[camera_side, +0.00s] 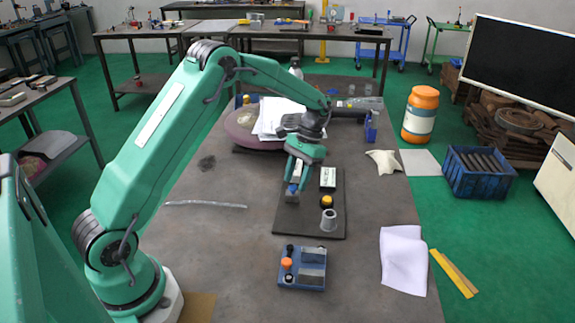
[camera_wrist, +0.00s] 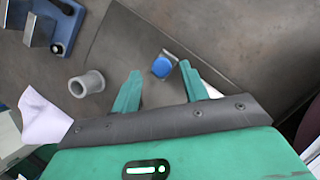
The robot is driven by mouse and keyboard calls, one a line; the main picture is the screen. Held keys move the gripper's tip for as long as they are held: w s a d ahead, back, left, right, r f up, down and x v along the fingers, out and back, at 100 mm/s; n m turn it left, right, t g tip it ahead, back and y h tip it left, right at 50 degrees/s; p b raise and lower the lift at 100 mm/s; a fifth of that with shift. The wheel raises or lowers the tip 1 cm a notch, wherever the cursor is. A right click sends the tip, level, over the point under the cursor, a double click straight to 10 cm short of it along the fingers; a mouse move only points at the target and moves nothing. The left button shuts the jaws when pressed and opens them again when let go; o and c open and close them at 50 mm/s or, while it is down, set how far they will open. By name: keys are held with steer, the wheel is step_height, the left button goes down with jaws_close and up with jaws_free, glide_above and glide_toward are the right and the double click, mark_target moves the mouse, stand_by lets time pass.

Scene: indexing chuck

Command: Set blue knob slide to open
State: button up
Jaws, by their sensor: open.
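The blue knob (camera_wrist: 162,67) of the slide shows in the wrist view between my gripper's fingertips, with a pale metal edge beside it. In the side view the blue knob (camera_side: 292,188) is small and partly covered by the fingers, above a grey metal block (camera_side: 292,198) on the dark plate (camera_side: 310,230). My gripper (camera_side: 295,178) points down at the knob from above. In the wrist view my gripper (camera_wrist: 160,70) is open, with a gap between each finger and the knob. The slide's position and any open marking cannot be made out.
On the plate, a white box (camera_side: 328,177), a yellow knob (camera_side: 326,202) and a grey cup (camera_side: 328,220) stand just right of my gripper. A blue fixture with an orange knob (camera_side: 287,263) stands nearer the front. The table's left front is mostly clear.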

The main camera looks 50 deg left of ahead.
steer(key=shift+s+f, duration=0.15)
steer(key=shift+f, duration=0.25)
jaws_close()
steer(key=shift+d, duration=0.15)
steer(key=s+d, duration=0.5)
steer(key=d, duration=0.1)
steer(key=shift+s, duration=0.4)
steer(key=shift+s+d+y, duration=0.3)
steer(key=shift+s+d, duration=0.05)
steer(key=shift+s, duration=0.15)
jaws_free()
